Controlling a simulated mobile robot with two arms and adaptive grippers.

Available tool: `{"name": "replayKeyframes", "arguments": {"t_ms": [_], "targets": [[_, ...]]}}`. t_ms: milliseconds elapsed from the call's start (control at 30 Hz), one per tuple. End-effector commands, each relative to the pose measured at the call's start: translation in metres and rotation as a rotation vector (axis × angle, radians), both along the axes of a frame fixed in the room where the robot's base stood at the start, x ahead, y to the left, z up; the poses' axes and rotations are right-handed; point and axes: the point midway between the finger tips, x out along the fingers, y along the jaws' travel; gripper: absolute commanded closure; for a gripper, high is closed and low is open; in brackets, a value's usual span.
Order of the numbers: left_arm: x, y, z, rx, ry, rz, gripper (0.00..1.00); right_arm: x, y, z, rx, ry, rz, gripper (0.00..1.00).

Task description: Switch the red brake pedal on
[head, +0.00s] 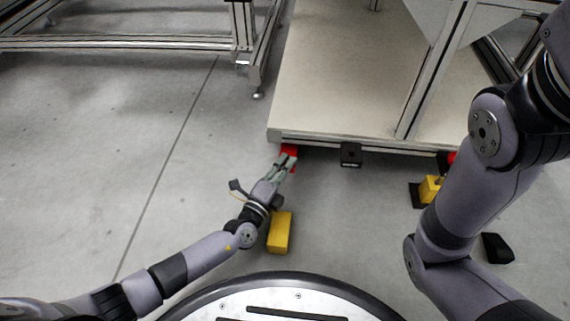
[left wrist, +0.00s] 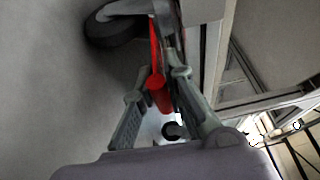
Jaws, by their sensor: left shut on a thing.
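The red brake pedal (head: 289,150) is at the front left corner of the pale platform, low by the floor and partly covered by my left gripper. In the left wrist view the red part (left wrist: 158,92) lies between the fingers as a short red cylinder with a thin red bar running up from it. My left gripper (head: 284,163) reaches forward to it and is shut on it. The fingers also show in the left wrist view (left wrist: 160,105). My right arm bends in from the right, but its gripper is out of view.
A yellow block (head: 280,232) lies on the floor beside my left wrist. A small black box (head: 350,154) is at the platform (head: 350,85) edge. Another yellow piece (head: 430,188) with red and black parts and a black piece (head: 497,247) are at right. The left floor is clear.

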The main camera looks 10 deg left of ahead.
Motion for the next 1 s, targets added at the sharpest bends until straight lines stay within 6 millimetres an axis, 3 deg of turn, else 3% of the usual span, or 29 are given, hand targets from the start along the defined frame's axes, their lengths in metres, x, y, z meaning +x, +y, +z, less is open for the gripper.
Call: {"name": "replayKeyframes", "arguments": {"t_ms": [567,600,900,1000], "targets": [[-0.0019,0.0006,-0.0077,0.006,-0.079,-0.011,1.0,0.0002,0.0001,-0.0004,0.0,0.001,0.0,0.6],[-0.0019,0.0006,-0.0077,0.007,-0.078,-0.011,0.86,0.0002,0.0001,-0.0004,0.0,0.001,0.0,0.6],[-0.0009,0.0009,-0.006,0.003,-0.081,-0.008,0.67,0.0001,0.0002,-0.0004,0.0,0.001,0.0,0.6],[-0.0006,0.001,-0.0057,0.003,-0.081,-0.008,0.67,0.0001,0.0002,-0.0003,0.0,0.0,0.001,0.6]]}}
